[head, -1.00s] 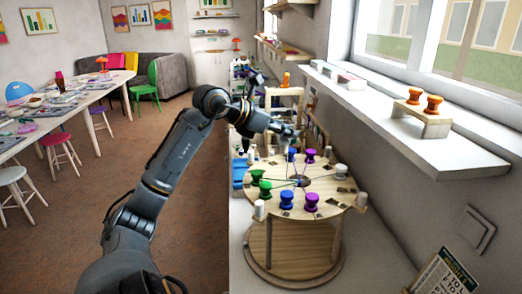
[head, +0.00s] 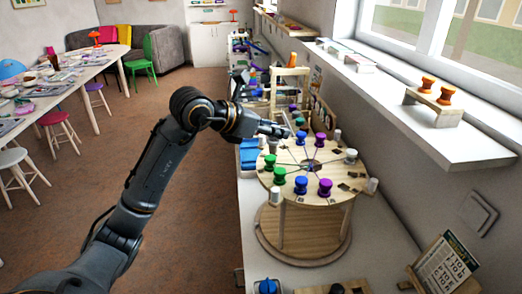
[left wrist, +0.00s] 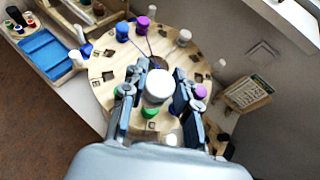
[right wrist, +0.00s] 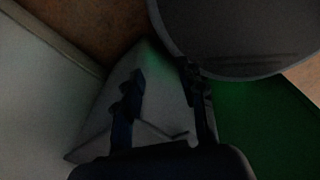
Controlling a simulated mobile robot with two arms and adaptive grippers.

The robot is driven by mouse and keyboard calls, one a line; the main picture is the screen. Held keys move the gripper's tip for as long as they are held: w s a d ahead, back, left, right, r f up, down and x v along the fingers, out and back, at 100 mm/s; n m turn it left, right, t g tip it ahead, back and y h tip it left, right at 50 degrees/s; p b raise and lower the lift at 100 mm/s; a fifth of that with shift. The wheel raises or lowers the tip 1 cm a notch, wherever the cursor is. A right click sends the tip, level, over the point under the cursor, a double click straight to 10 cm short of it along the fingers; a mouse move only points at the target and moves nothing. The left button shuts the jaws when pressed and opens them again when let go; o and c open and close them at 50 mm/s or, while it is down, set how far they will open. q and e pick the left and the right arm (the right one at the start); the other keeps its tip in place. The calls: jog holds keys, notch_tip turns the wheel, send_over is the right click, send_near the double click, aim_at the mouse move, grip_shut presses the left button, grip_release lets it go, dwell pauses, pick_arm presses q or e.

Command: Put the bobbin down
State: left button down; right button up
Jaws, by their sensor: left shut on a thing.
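My left gripper (head: 284,132) reaches over the far left side of a round wooden bead board (head: 337,194). In the left wrist view its fingers (left wrist: 160,76) are shut on a white-topped bobbin (left wrist: 158,86), above the board's surface. The held bobbin cannot be made out clearly in the head view. Several bobbins stand on the board: green (head: 279,176), blue (head: 300,185), purple (head: 325,187) and white (head: 351,156). Threads run toward the board's middle. My right gripper (right wrist: 163,100) is open and empty in the dark right wrist view, and out of the head view.
White pegs (head: 372,186) stand around the board's rim. A blue tray (left wrist: 47,52) lies left of it. A printed card on a stand (head: 444,267) is at the front right. The sill (head: 440,140) holds a small rack with orange bobbins (head: 445,94).

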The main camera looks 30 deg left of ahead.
pick_arm(q)
jog(key=w+a+f, duration=0.1)
jog(key=w, duration=0.1)
jog(key=w+a+p, duration=0.1)
jog(key=w, duration=0.1)
jog(key=w+a+f+p, duration=0.1)
jog(key=w, duration=0.1)
jog(key=shift+f, duration=0.3)
jog(key=w+a+f+p, duration=0.2)
jog(key=w+f+p, duration=0.1)
jog(key=f, duration=0.6)
jog(key=shift+w+a+f+p, duration=0.2)
jog(key=shift+w+p, duration=0.2)
jog(key=shift+w, duration=0.25)
jog(key=shift+f, duration=0.15)
jog(key=c, duration=1)
grip_release()
